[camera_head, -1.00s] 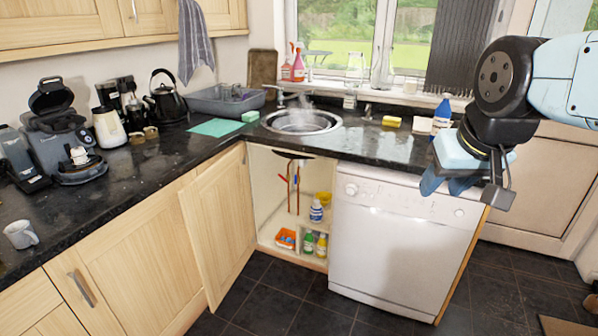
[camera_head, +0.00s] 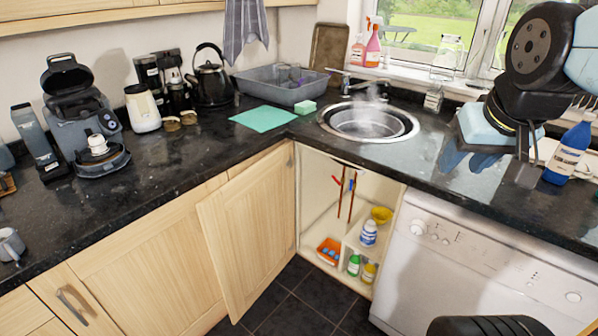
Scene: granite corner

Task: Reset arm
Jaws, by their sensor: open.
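My arm hangs at the right of the head view, with my gripper (camera_head: 488,160) at its lower end. The gripper is open, and I see nothing held between its fingers. It shows in front of the dark countertop (camera_head: 180,165), to the right of the sink (camera_head: 368,122). I cannot tell how far above the counter it is.
The cupboard door (camera_head: 250,235) under the sink stands open, with several bottles and an orange tray (camera_head: 328,250) inside. A white dishwasher (camera_head: 480,265) is at the right. A blue bottle (camera_head: 568,155) stands right of my gripper. Dark floor (camera_head: 300,300) shows below.

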